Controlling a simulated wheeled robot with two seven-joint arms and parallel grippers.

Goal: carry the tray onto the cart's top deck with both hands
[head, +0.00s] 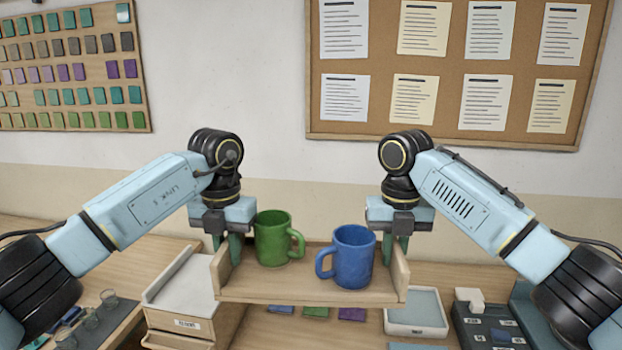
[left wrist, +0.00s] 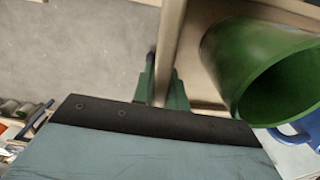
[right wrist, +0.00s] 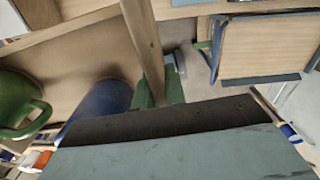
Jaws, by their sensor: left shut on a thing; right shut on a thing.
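The wooden tray (head: 310,290) is held level in the air above the bench in the head view. A green mug (head: 278,238) and a blue mug (head: 353,257) stand upright on it. My left gripper (head: 229,245) is shut on the tray's left end wall. My right gripper (head: 398,245) is shut on its right end wall. In the left wrist view the fingers (left wrist: 163,88) straddle the wall beside the green mug (left wrist: 262,70). In the right wrist view the fingers (right wrist: 158,90) straddle the other wall, near the blue mug (right wrist: 100,108). I cannot make out the cart for certain.
A wooden drawer unit with a pale top (head: 186,285) stands below left. A white shallow tray (head: 416,312) and a dark box with labelled blocks (head: 490,328) lie below right. Small glass jars (head: 88,318) stand at far left. Coloured tiles (head: 315,311) lie under the tray.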

